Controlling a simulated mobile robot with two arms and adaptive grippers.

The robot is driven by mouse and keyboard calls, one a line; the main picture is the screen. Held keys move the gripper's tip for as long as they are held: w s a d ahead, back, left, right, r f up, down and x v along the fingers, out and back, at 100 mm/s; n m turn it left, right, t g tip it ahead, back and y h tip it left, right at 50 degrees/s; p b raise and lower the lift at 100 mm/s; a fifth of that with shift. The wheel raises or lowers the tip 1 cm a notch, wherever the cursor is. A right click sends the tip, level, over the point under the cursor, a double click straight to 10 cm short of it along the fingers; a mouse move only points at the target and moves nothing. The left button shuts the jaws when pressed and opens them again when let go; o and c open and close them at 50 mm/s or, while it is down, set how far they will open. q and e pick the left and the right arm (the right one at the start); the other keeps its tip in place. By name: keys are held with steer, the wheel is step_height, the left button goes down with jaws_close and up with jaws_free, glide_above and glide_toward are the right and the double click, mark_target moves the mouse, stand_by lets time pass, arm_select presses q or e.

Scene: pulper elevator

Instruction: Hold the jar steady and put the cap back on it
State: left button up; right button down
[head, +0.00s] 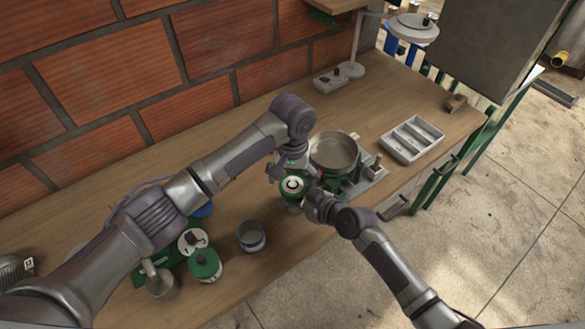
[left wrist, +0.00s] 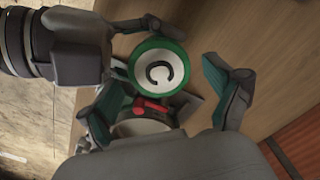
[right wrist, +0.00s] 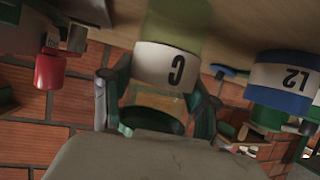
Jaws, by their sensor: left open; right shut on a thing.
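A round green-rimmed cap with a white top and a dark C (head: 293,185) is at the middle of the bench, between my grippers. It also shows face-on in the left wrist view (left wrist: 158,72). My left gripper (left wrist: 168,85) is open, its fingers apart on either side below the cap. My right gripper (right wrist: 158,100) is shut on the jar (right wrist: 168,67), which has a white C label and a translucent green part. In the head view the right gripper (head: 315,203) comes in beside the cap. I cannot tell whether the cap sits on the jar's rim.
A round metal pan (head: 334,152) stands close behind the grippers, with a grey divided tray (head: 412,139) to its right.

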arm_select(q)
steer(key=shift+f, duration=0.6)
steer(key=c, duration=1.2)
steer(key=m, duration=0.3)
steer(key=o, duration=1.3)
steer(key=shift+c, duration=0.2)
